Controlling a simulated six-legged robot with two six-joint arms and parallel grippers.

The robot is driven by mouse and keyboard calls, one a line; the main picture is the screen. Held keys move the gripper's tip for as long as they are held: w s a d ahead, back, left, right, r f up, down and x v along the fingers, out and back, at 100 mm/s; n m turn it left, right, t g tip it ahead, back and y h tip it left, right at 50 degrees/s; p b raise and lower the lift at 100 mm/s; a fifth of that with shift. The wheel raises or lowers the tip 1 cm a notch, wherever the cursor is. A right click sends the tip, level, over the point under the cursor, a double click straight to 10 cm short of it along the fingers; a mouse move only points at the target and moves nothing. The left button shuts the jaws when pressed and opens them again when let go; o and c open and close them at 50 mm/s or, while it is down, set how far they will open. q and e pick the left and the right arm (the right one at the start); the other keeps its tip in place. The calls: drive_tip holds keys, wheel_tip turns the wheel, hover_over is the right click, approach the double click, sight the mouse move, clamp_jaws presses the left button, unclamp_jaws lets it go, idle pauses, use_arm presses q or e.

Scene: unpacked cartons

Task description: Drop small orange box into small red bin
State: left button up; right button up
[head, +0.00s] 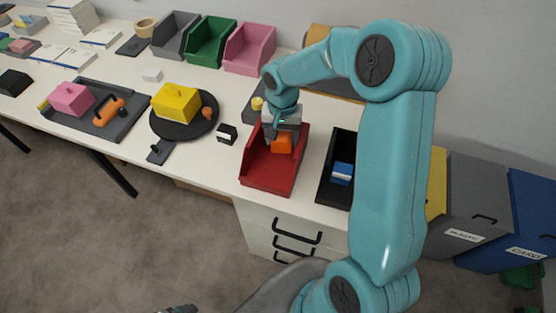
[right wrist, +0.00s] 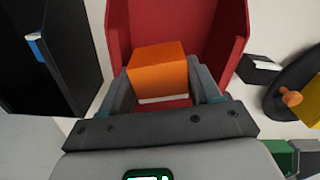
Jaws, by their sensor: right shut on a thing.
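The small orange box (head: 281,145) is between the fingers of my right gripper (head: 281,137), which is shut on it. The gripper is over the small red bin (head: 267,173), toward its back part. In the right wrist view the orange box (right wrist: 158,72) sits between the two fingers (right wrist: 163,92), with the red bin (right wrist: 180,22) behind and around it. I cannot tell whether the box touches the bin floor. A small dark piece at the bottom edge of the head view may be part of my left gripper (head: 178,309); its fingers are not clear.
A black bin (head: 325,190) with a blue item (head: 342,173) stands right of the red bin. A small black box (head: 227,133) and a round black tray (head: 200,125) with a yellow box (head: 175,103) are left. Grey, green and pink bins (head: 250,48) line the back.

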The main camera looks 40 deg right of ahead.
drive_tip(key=o, duration=1.1)
drive_tip(key=shift+r, duration=0.1)
wheel_tip(320, 180, up, 16)
drive_tip(key=shift+r, duration=0.1)
drive_tip(key=shift+s, duration=0.15)
